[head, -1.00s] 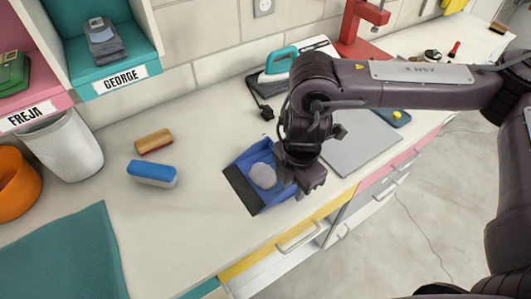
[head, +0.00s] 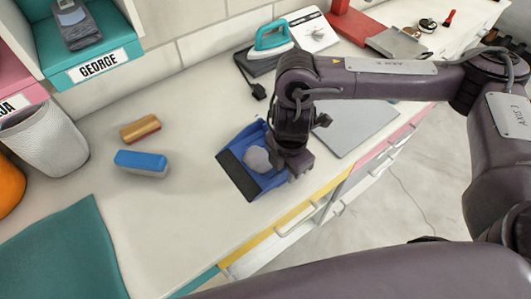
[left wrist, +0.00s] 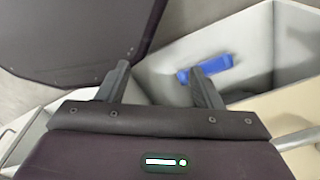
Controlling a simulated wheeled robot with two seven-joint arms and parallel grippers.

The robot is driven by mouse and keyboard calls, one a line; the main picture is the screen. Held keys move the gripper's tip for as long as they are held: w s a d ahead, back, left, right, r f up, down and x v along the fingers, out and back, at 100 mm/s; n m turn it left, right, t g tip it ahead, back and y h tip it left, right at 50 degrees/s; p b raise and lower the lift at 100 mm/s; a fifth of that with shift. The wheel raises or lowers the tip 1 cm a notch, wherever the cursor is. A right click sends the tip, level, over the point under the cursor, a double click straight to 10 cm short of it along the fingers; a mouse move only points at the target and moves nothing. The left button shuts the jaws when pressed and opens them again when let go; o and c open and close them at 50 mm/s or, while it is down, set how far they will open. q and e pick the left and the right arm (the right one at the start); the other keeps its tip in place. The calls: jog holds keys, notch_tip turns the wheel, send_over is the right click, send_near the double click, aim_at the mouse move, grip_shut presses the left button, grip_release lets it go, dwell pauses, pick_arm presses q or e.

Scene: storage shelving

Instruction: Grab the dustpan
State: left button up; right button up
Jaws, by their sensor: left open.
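A blue dustpan (head: 268,181) with a dark front lip lies on the white counter in the head view. A grey clump (head: 257,158) sits in it. My right gripper (head: 292,166) is low over the dustpan's right side, pointing down. Its fingertips are small and partly hidden, so I cannot tell whether they hold the dustpan. In the left wrist view my left gripper (left wrist: 160,70) is open, with nothing between its fingers. It is above an open drawer (left wrist: 262,45). The left gripper does not show in the head view.
A blue-topped brush (head: 141,163) and a brown brush (head: 140,129) lie left of the dustpan. An iron (head: 271,39) stands behind, and a grey board (head: 355,128) lies to the right. A blue object (left wrist: 219,63) is in the drawer. Open drawers project below the counter edge.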

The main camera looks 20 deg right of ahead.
jog(key=shift+f, duration=0.4)
grip_shut()
jog(key=shift+r, duration=0.2)
